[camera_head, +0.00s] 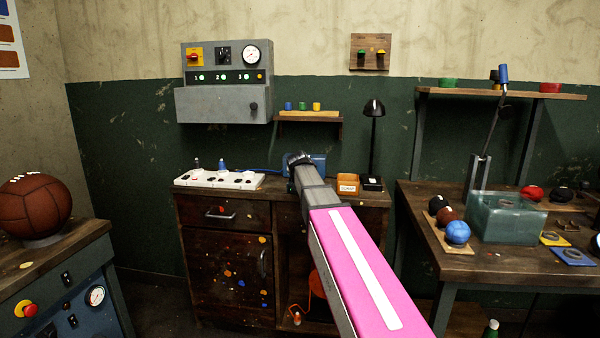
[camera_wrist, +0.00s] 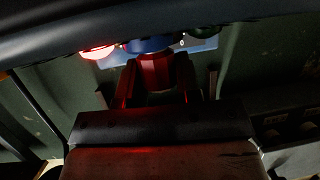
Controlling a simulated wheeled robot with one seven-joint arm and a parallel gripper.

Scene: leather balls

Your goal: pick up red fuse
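My gripper (camera_wrist: 156,85) shows in the wrist view with its two fingers on either side of a red, short cylindrical piece (camera_wrist: 155,71). This piece looks like the red fuse. The fingers are very close to its sides, but dim red light hides whether they touch it. In the head view my pink and grey arm reaches to the back workbench, and its end is beside a blue box (camera_head: 319,163). The fingertips and the red fuse cannot be made out there. Blue, green and yellow fuse-like pieces (camera_head: 302,106) stand on a small wall shelf above.
A glowing red lamp (camera_wrist: 98,51) is beside the red piece. A white panel (camera_head: 219,180) lies left on the wooden bench (camera_head: 366,199). An orange box (camera_head: 347,184) and a black desk lamp (camera_head: 374,108) stand right of my arm. A grey control box (camera_head: 223,105) hangs above.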

